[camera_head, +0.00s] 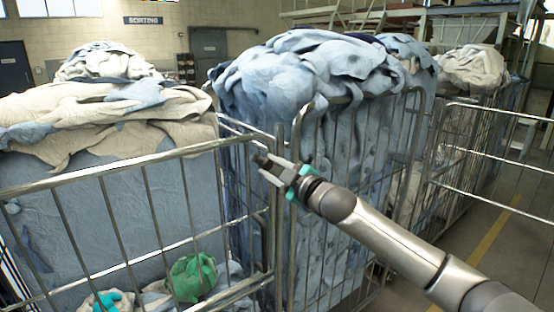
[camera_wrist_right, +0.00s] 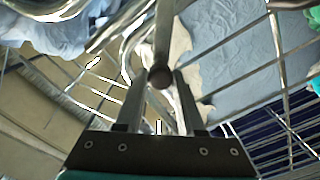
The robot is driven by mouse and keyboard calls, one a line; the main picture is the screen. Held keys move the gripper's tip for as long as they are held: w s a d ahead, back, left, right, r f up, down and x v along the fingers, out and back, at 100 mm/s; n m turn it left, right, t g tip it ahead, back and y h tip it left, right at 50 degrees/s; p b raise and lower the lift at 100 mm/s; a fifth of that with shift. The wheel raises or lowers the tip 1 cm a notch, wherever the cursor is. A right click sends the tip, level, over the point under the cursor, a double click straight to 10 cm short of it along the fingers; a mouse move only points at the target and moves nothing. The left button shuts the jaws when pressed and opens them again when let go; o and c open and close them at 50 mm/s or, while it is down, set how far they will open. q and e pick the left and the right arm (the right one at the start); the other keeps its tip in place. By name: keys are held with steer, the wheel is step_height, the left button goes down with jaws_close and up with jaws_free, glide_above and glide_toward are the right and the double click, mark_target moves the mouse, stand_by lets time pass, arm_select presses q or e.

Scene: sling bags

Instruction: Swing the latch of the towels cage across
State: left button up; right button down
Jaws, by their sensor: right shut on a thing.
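My right gripper (camera_head: 265,167) reaches in from the right to the gap between the front-left cage and the middle cage. In the right wrist view its two fingers (camera_wrist_right: 161,84) are closed around a dark rod with a round knob, which I take for the latch (camera_wrist_right: 160,76). In the head view the fingers hide most of the latch. The middle cage (camera_head: 294,225) is heaped with blue cloth (camera_head: 320,75); I cannot read a label saying which cage is the towels cage. My left gripper is in neither view.
The front-left cage (camera_head: 100,171) holds cream and blue cloth, with a green bundle (camera_head: 192,277) low inside. Another cage (camera_head: 478,110) with pale cloth stands at the back right. Open floor with a yellow line (camera_head: 488,245) lies at the right.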

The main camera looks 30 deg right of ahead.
step_height(320, 180, down, 7)
steer(key=a+n+b, duration=0.2)
steer(key=n, duration=0.6)
steer(key=shift+a, duration=0.2)
steer(key=shift+s, duration=0.1)
steer(key=c, duration=0.5)
jaws_free()
steer(key=shift+s, duration=0.15)
steer(key=shift+s+d+b, duration=0.2)
steer(key=shift+s+b, duration=0.1)
steer(key=shift+s, duration=2.2)
steer(key=shift+s+d+b, duration=0.2)
steer(key=shift+s+b, duration=0.15)
steer(key=shift+s, duration=2.1)
steer(key=shift+s+d+b, duration=0.2)
steer(key=shift+s+b, duration=0.1)
steer(key=shift+s, duration=2.2)
